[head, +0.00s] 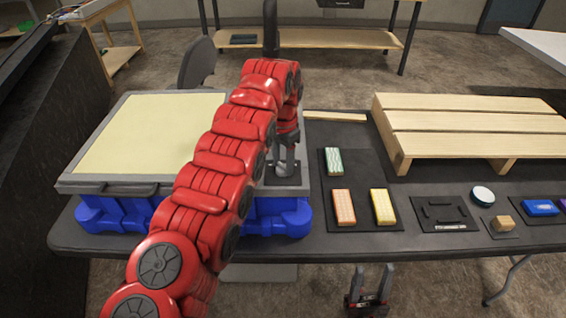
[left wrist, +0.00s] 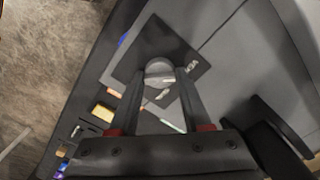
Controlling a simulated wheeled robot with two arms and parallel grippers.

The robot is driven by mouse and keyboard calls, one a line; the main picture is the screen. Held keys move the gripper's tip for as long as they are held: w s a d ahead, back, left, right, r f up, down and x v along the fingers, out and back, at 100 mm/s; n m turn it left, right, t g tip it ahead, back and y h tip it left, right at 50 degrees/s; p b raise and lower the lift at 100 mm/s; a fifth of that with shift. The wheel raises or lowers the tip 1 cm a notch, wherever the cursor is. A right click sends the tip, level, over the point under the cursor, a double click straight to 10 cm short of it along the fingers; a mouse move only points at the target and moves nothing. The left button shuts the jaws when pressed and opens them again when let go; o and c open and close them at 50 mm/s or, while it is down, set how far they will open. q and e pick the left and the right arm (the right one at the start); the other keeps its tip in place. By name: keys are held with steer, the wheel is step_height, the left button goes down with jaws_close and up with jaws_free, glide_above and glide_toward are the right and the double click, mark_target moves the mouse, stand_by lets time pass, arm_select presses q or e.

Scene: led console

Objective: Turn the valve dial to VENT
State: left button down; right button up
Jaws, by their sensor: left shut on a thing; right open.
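The valve dial is a round light-grey knob (left wrist: 159,70) on a dark plate (left wrist: 150,42) in the left wrist view. My left gripper (left wrist: 160,76) is shut on it, one finger on each side. In the head view my left gripper (head: 286,163) reaches down at the right end of the console (head: 292,188), and my red arm hides part of the console. My right gripper (head: 370,284) is open and empty below the table's front edge.
The black table (head: 330,243) carries several coloured blocks, including a yellow one (head: 382,206), right of the console. A wooden pallet-like rack (head: 470,125) stands at the back right. A white round piece (head: 482,195) and a black holder (head: 443,213) lie at the right.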

mark_target(283, 165)
stand_by(0.5)
arm_select(q)
steer(key=shift+c, duration=1.8)
jaws_free()
step_height(283, 165, up, 17)
steer(key=p, duration=1.6)
steer(key=shift+r+p, duration=0.2)
steer(key=shift+p, duration=0.1)
